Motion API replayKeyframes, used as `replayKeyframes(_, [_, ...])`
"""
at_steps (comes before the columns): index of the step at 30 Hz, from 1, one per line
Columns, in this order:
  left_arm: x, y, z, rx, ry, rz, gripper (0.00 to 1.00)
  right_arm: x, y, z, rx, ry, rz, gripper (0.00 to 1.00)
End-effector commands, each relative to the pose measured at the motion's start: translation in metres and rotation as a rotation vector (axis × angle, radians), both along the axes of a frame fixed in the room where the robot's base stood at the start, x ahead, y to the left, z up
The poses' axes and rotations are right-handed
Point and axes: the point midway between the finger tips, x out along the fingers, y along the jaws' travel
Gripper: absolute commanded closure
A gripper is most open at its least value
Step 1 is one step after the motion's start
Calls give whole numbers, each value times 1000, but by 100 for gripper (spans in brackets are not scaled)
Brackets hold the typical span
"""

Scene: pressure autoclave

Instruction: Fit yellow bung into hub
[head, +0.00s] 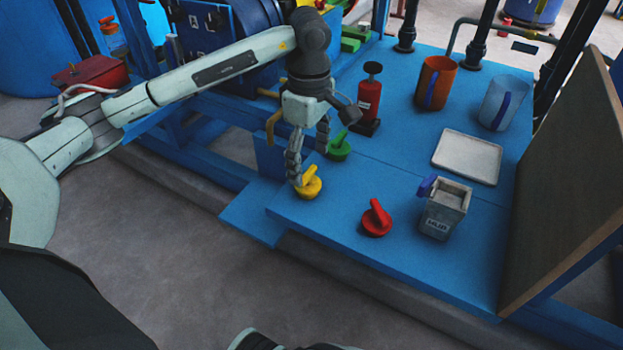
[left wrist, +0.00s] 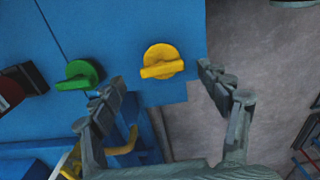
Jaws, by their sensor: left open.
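The yellow bung (head: 310,188) is a round disc with a raised bar grip, lying on the blue bench near its front left edge. It also shows in the left wrist view (left wrist: 163,61). My left gripper (head: 309,167) is open above the yellow bung, its fingers pointing down. In the left wrist view, its fingertips (left wrist: 160,82) are apart on either side of the bung, which looks clear of them. The hub (head: 438,222) is a grey open-topped box marked HUB, with a blue part at its upper left, standing upright further right on the bench.
A green bung (head: 339,148) lies just behind the left gripper; a red bung (head: 376,220) lies between the yellow bung and hub. A white tray (head: 467,158), orange mug (head: 436,82) and pale blue mug (head: 503,103) stand behind. A brown panel (head: 575,180) rises at right.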

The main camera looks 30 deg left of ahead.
Motion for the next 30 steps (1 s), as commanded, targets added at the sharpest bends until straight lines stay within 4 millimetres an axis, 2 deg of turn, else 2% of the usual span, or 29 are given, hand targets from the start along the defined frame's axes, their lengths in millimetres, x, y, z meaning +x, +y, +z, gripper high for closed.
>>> replayKeyframes(8, [-2,-1,-38,-4,5,1,24,2,1,3,2,-7,2,60])
replayKeyframes(12, [-2,-1,-56,-5,3,-1,24,3,0,-3,2,-5,2,60])
replayKeyframes(21, [-1,-1,-62,-6,-1,-1,24,5,0,-2,3,-6,1,60])
replayKeyframes(30, [-1,-1,-62,-6,0,-1,60,5,1,-1,3,-7,1,60])
